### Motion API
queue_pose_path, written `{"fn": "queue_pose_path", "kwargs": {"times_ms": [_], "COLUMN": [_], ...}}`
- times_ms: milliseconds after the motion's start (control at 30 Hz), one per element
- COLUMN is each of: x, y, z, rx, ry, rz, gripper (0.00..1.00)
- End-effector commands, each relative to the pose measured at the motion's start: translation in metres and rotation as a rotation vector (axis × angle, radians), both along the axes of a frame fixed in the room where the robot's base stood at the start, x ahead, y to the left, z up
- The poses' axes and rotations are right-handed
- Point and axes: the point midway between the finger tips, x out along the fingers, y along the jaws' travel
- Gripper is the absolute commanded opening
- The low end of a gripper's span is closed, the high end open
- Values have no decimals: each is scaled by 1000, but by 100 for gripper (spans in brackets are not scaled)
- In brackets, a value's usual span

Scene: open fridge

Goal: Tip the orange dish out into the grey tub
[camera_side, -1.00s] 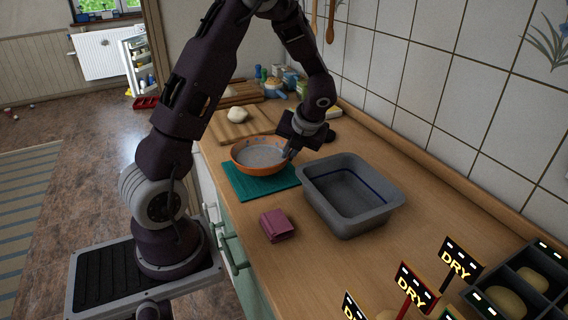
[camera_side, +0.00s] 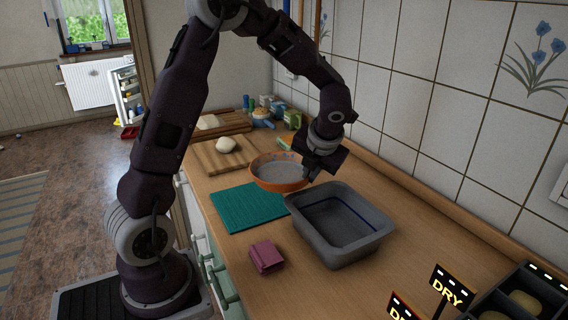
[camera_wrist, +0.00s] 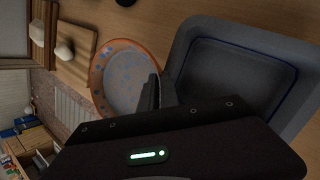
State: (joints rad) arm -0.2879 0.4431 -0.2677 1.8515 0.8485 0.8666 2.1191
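The orange dish (camera_side: 279,184) has a pale, blue-patterned inside; I cannot tell what it holds. It is near level in the side view, off the teal mat and close to the far left rim of the grey tub (camera_side: 318,242). My gripper (camera_side: 309,172) is shut on the dish's right rim; the fingers are partly hidden in the side view. In the wrist view the dish (camera_wrist: 98,78) is beside the dark finger (camera_wrist: 155,92), with the tub (camera_wrist: 184,52) just right of it. The tub looks empty inside.
The teal mat (camera_side: 246,208) lies bare on the counter. A purple block (camera_side: 265,257) is left of the tub. A cutting board (camera_side: 212,160) with a pale lump (camera_side: 226,145) lies behind. Dark trays with DRY signs (camera_side: 451,288) stand front right. The tiled wall borders the right.

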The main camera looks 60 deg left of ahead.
Motion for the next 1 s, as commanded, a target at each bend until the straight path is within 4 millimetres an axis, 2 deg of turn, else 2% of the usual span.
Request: {"fn": "queue_pose_path", "kwargs": {"times_ms": [33, 133, 300, 400, 500, 667, 1000], "x": [9, 23, 35, 33, 30, 27, 26], "y": [-23, -74, -169, -213, -242, -260, -260], "z": [0, 3, 12, 18, 24, 26, 1], "rx": [0, 1, 3, 5, 5, 8, 7], "ry": [-1, -1, -1, -2, -2, 0, 1], "rz": [-88, -285, -625, -777, -877, -939, -940], "gripper": [0, 0, 0, 0, 0, 0, 0]}}
